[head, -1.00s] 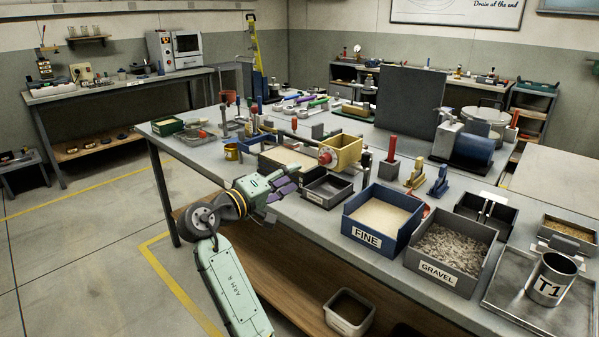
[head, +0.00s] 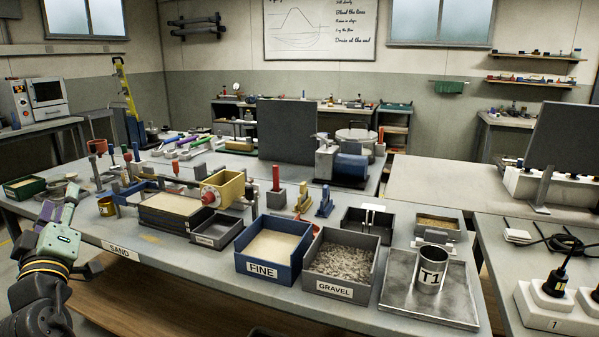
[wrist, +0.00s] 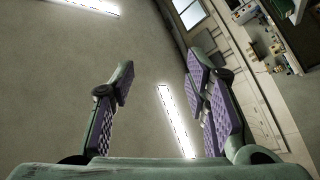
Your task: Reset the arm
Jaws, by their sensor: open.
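My gripper (head: 62,205) is at the left edge of the head view, its purple-padded fingers pointing up beside the table's front left part. In the wrist view my gripper (wrist: 160,85) is open, with the two fingers wide apart and nothing between them. That view looks up past the fingers at the ceiling, with light strips (wrist: 175,120) and a tilted wall at the right. My arm's joint with yellow bands shows just below the gripper in the head view.
The long table (head: 140,250) holds a blue FINE bin (head: 264,270), a GRAVEL bin (head: 334,289), and a metal T1 can (head: 431,270) on a tray (head: 400,305). A yellow box (head: 223,187) stands farther back. A power strip (head: 560,305) and cable are at the right.

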